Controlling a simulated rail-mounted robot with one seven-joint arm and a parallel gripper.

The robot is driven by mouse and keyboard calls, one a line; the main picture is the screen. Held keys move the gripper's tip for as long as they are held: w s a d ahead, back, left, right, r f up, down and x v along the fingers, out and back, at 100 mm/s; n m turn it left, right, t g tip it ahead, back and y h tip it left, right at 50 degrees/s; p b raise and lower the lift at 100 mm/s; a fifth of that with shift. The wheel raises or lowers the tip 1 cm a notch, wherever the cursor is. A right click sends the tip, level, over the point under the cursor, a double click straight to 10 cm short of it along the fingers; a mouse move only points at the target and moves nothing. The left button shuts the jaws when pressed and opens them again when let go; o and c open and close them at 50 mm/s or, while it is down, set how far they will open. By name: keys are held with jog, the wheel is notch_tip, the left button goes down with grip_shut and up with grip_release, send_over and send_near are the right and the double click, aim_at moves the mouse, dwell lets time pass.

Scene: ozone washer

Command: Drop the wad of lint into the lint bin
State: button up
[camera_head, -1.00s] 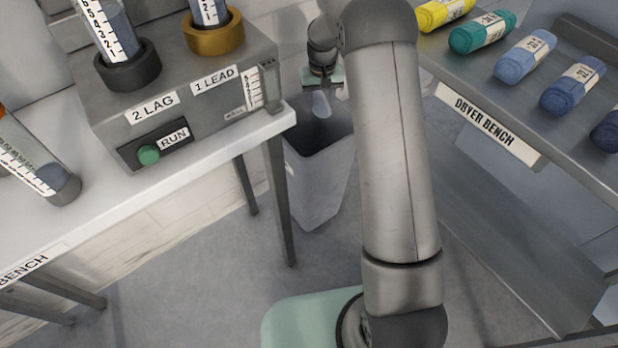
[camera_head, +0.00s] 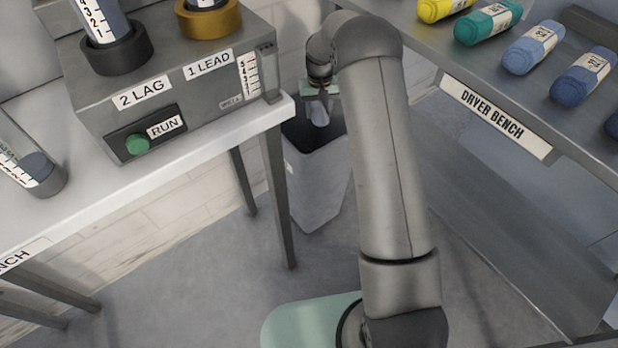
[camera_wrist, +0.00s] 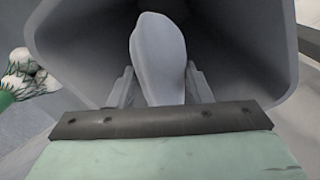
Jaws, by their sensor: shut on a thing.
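The lint bin (camera_head: 318,187) is a tall grey open-topped bin on the floor between the two benches. The wad of lint (camera_wrist: 158,58) is a pale grey, elongated lump. My gripper (camera_wrist: 160,88) is shut on it, with a finger on either side. In the wrist view the bin's rim (camera_wrist: 286,62) and dark inside surround the wad, which is over the opening. In the head view the wad (camera_head: 319,113) hangs below my gripper at the bin's mouth. My arm hides part of the bin's right side.
A white bench (camera_head: 150,185) with a grey machine (camera_head: 178,88) stands left, its corner close to the bin. The dryer bench (camera_head: 495,120) with several coloured rolls stands right. In the wrist view, pale green-marked things (camera_wrist: 22,72) lie left of the bin.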

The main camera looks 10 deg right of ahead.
jog(key=o, duration=1)
jog(key=shift+o, duration=0.2)
notch_tip(320, 180, up, 18)
jog(key=p, duration=0.3)
jog(key=shift+f, duration=0.25)
